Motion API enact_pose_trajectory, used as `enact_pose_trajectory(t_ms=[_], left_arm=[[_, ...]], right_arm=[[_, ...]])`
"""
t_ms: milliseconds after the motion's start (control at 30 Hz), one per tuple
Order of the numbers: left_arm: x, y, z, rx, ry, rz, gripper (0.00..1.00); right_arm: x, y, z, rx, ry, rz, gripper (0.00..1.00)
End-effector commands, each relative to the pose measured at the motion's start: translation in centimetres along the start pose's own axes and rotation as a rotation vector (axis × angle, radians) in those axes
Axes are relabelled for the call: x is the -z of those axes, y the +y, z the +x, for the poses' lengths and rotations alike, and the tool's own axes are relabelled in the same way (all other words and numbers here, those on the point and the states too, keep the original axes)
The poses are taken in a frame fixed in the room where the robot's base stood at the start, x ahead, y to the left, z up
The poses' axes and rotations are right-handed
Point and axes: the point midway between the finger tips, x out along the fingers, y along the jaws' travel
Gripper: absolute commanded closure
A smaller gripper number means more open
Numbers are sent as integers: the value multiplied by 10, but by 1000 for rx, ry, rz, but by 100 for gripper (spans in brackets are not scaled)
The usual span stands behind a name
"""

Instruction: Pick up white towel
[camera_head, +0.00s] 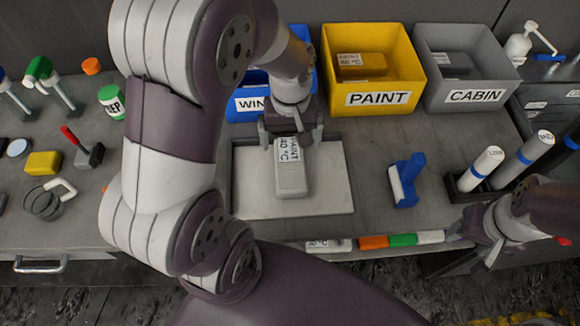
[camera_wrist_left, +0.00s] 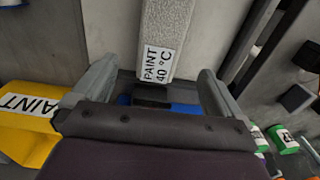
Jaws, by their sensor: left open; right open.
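The white towel (camera_head: 291,176) is a folded, pale grey-white block with a "PAINT 40 °C" label at its far end. It lies on the pale tray (camera_head: 330,196) in the middle of the bench. My left gripper (camera_head: 290,131) is open over the labelled end of the towel. In the left wrist view the towel (camera_wrist_left: 172,20) lies ahead of the open, empty fingers (camera_wrist_left: 154,75), with its label toward them. My right gripper (camera_head: 473,232) is open and empty at the front right, by the bench edge.
Small tools lie at left.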

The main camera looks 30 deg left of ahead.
Motion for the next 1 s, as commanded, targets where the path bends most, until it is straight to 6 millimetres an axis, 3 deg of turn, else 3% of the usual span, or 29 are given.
enact_pose_trajectory(t_ms=[100, 333, 500, 800, 833, 967, 1000], left_arm=[[-1, -1, 28, 2, -5, 2, 0], [-2, -1, 58, 2, -4, 4, 0], [-2, -2, 90, 1, -2, 5, 0], [-2, -2, 101, -1, 1, 5, 0], [-2, -2, 101, -1, 1, 5, 6], [-2, -2, 100, -1, 1, 5, 49], [-2, -2, 100, -1, 1, 5, 54]], right_arm=[[0, 0, 0, 0, 0, 0, 42], [0, 0, -2, 0, 0, 0, 42], [0, 0, -4, 0, 0, 0, 42], [0, 0, -3, 0, 0, 0, 42], [0, 0, -3, 0, 0, 0, 42], [0, 0, -3, 0, 0, 0, 42], [0, 0, -3, 0, 0, 0, 42]])
